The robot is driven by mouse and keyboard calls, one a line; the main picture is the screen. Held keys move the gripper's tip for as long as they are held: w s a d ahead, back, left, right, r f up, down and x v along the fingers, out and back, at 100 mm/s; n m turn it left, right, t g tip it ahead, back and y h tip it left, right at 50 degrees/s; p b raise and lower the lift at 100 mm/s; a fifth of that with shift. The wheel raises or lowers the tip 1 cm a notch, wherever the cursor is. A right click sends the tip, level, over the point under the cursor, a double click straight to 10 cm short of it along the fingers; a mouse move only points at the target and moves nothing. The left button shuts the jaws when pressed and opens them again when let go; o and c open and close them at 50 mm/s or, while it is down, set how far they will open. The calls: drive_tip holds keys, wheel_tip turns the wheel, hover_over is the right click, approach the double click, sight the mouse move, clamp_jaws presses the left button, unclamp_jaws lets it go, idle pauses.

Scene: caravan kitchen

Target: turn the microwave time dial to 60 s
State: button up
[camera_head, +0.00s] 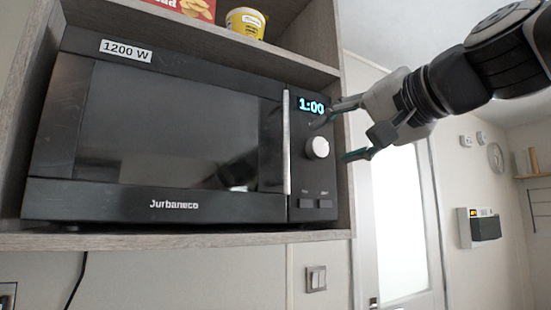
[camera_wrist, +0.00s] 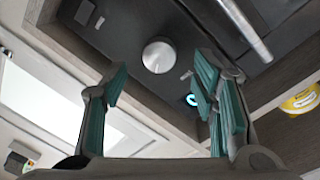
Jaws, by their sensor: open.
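The black microwave (camera_head: 180,130) sits in a wooden shelf niche with its door shut. Its display (camera_head: 311,105) reads 1:00 in blue digits. The round silver time dial (camera_head: 317,148) is on the right-hand panel below the display, and it also shows in the wrist view (camera_wrist: 158,56) with a thin pointer mark on its face. My gripper (camera_head: 342,132) is open at the right of the panel, with its teal-padded fingers apart. In the wrist view the gripper (camera_wrist: 160,92) has the dial beyond and between its fingertips, not touching it as far as I can see.
A vertical door handle (camera_head: 286,142) stands just left of the dial. Two buttons (camera_head: 316,203) are below it. The niche's right side wall (camera_head: 343,180) is close to the panel. A yellow tub (camera_head: 245,23) and a red box stand on the shelf above.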

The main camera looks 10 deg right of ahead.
drive_tip(key=v, duration=0.7)
drive_tip(key=shift+s, duration=0.35)
drive_tip(key=shift+d, duration=0.15)
drive_tip(key=s+a+f+n+g+h+p, duration=0.1)
drive_tip(key=a+f+g+p, duration=0.15)
drive_tip(key=f, duration=0.65)
drive_tip(key=a+f+n+g+p, duration=0.15)
drive_tip(key=f+g, duration=0.25)
drive_tip(key=f, duration=0.6)
drive_tip(key=s+f+n+g+h+p, duration=0.1)
drive_tip(key=s+f+n+g+h, duration=0.1)
drive_tip(key=s+f, duration=0.4)
drive_tip(key=s+d+f+n+g+h+p, duration=0.1)
drive_tip(key=s+f+g, duration=0.3)
drive_tip(key=f, duration=0.9)
drive_tip(key=s+n+p, duration=0.1)
drive_tip(key=s, duration=0.1)
drive_tip(key=shift+s+f+h, duration=0.3)
drive_tip(key=shift+f+h, duration=0.05)
drive_tip(key=shift+h, duration=0.05)
